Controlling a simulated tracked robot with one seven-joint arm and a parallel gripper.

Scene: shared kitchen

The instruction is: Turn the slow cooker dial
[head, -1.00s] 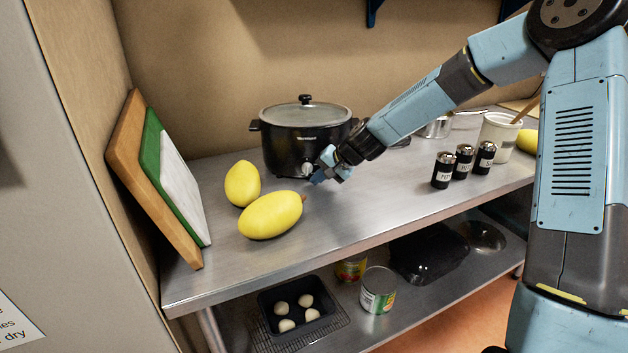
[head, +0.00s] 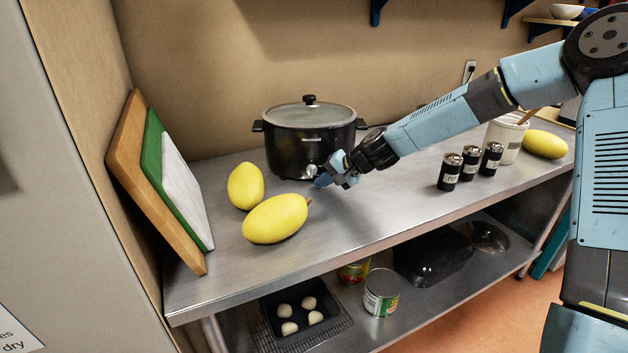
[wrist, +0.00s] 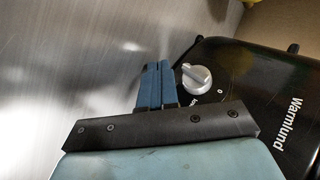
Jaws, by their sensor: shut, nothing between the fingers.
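The black slow cooker (head: 300,148) with a lid stands on the steel counter against the back wall. Its silver dial (head: 309,171) is low on the front face. The dial shows clearly in the wrist view (wrist: 196,78), with the cooker's black front (wrist: 262,85) and brand lettering around it. My gripper (head: 322,182) is in front of the cooker, just right of and below the dial in the head view. In the wrist view its blue fingers (wrist: 157,68) are together and empty, beside the dial with a small gap visible.
Two yellow melons (head: 275,219) lie on the counter left of my gripper. Cutting boards (head: 160,185) lean at the left wall. Several black shakers (head: 449,172) and a white container (head: 508,142) stand to the right. The front middle of the counter (head: 350,225) is clear.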

